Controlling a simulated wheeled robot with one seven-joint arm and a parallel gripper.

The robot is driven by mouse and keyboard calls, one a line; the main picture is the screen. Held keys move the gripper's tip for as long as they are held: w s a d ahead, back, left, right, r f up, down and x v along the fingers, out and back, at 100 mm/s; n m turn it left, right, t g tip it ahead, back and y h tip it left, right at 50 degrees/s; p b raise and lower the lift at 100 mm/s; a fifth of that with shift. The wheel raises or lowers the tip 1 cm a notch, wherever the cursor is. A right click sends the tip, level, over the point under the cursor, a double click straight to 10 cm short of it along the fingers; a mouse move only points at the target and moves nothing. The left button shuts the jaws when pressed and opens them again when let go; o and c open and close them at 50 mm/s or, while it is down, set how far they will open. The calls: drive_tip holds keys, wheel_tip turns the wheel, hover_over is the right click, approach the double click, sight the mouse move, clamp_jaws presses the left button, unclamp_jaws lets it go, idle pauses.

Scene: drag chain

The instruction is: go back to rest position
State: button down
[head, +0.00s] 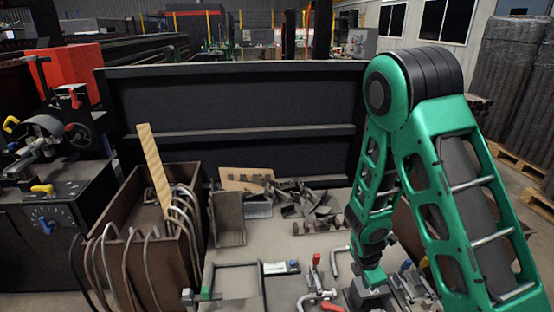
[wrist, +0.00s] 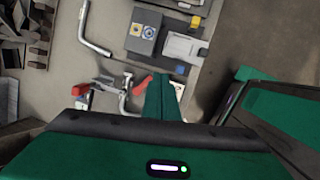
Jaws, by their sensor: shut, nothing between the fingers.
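My green arm reaches down over the right side of the workbench (head: 225,257) in the head view. My gripper is at its lower end, above the bench's front right part, and in the head view its fingers are hard to make out. In the wrist view my gripper (wrist: 164,98) shows as green fingers close together, with nothing seen between them. The clamp's red handle also shows in the head view (head: 316,262).
A brown bin (head: 152,255) with bent rods and a wooden plank stands at the left. Scrap metal pieces (head: 315,200) lie at the bench's back. A dark panel (head: 235,105) rises behind. A machine (head: 55,205) stands far left. Pallets (head: 520,170) with dark rolls are at right.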

drive_tip(key=s+d+r+m+g, duration=0.1)
drive_tip(key=s+d+r+m, duration=0.3)
drive_tip(key=r+m, duration=0.15)
drive_tip(key=s+d+r+m+y, duration=0.1)
drive_tip(key=s+d+r+m, duration=0.25)
drive_tip(key=r, duration=0.35)
drive_tip(key=s+d+r+m+g, duration=0.1)
drive_tip(key=s+d+r+m, duration=0.25)
drive_tip(key=r+m, duration=0.3)
drive_tip(key=s+r+m+y, duration=0.1)
drive_tip(key=s+r+m, duration=0.4)
drive_tip(key=s, duration=0.3)
drive_tip(key=s+d+r+m+y, duration=0.1)
drive_tip(key=s+r+m, duration=0.4)
drive_tip(key=s+m, duration=0.2)
drive_tip(key=shift+s+r+g, duration=0.3)
drive_tip(key=shift+s+r, duration=0.1)
drive_tip(key=shift+s, duration=0.75)
drive_tip(key=shift+d, duration=0.1)
drive_tip(key=shift+w+f, duration=0.25)
drive_tip(key=shift+w, duration=0.35)
